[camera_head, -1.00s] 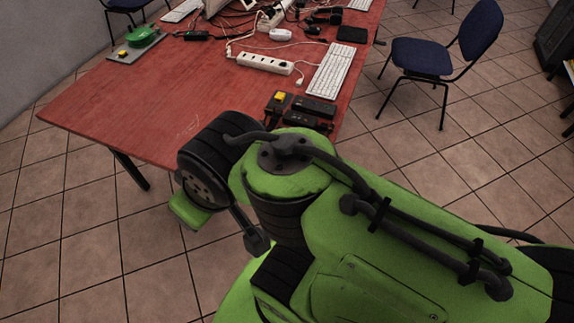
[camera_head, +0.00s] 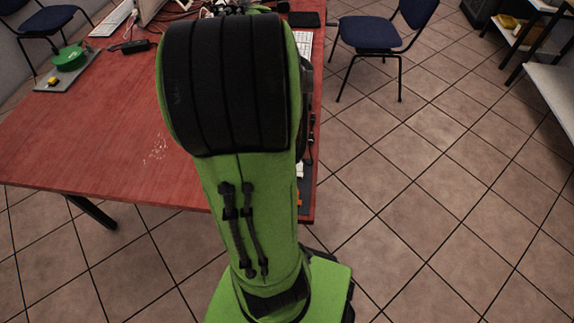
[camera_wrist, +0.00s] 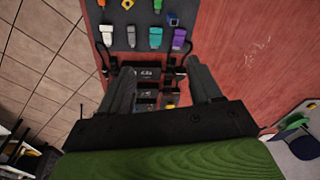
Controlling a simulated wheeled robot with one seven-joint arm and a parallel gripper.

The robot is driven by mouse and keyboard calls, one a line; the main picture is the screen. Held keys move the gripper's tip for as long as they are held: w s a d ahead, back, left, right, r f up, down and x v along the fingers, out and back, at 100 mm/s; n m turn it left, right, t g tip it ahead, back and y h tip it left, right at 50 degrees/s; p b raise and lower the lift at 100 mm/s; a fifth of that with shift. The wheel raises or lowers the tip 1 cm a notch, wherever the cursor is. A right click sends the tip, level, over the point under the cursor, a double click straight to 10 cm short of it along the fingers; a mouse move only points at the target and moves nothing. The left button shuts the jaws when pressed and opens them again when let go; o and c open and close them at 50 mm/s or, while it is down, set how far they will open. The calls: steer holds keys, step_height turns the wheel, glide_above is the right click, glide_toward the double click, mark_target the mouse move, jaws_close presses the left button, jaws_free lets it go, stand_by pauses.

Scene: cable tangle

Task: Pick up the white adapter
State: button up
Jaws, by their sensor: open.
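In the head view my arm hides the gripper and the board's middle.
Dark boxes (camera_wrist: 148,74) lie on the red table (camera_head: 80,140) and show between my fingers. A green object (camera_head: 70,58) sits on a grey plate at the table's far left. A blue chair (camera_head: 368,32) stands right of the table. The table's front left is bare.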

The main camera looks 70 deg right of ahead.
steer(key=s+d+f+m+g+b, duration=0.15)
steer(key=s+d+f+m, duration=0.25)
steer(key=s+d+f, duration=0.4)
steer(key=shift+y, duration=0.3)
steer(key=f+b, duration=0.1)
steer(key=f, duration=0.2)
steer(key=s+f+b, duration=0.1)
steer(key=f, duration=0.2)
steer(key=f+b, duration=0.1)
steer(key=f, duration=0.2)
steer(key=shift+s+a+f+b, duration=0.1)
steer(key=shift+s+a+b, duration=0.05)
steer(key=shift+s+b, duration=0.15)
step_height(320, 180, down, 6)
steer(key=b, duration=0.2)
steer(key=shift+r+b, duration=0.25)
steer(key=shift+b, duration=0.05)
steer(key=shift+r, duration=0.1)
jaws_close()
